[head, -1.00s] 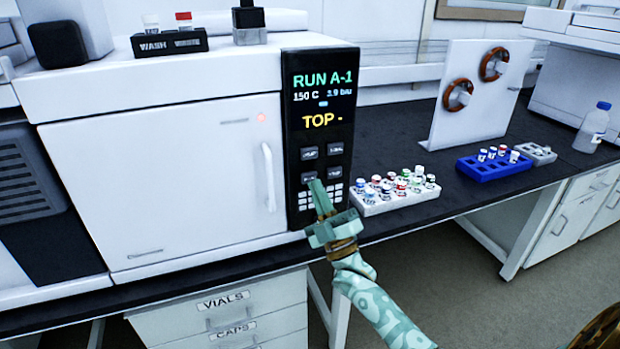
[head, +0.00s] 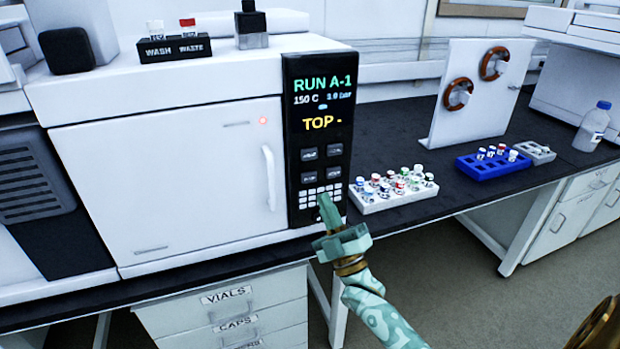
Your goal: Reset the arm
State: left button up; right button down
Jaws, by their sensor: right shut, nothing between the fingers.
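My right gripper (head: 325,203) is green and shut, with nothing in it. Its fingertips overlap the lower part of the instrument's black control panel (head: 320,110) in the picture, by the small keypad. I cannot tell whether they touch the keypad. The patterned green forearm comes up from the lower right. The panel display reads "RUN A-1", "150 C" and "TOP -". My left gripper is out of the head view.
A white vial rack (head: 393,196) stands on the dark bench right of the panel. A blue rack (head: 487,168), a white stand with copper coils (head: 468,105) and a bottle (head: 592,127) are farther right. A drawer unit (head: 232,312) is below the bench.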

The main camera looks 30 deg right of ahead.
dwell(0.5)
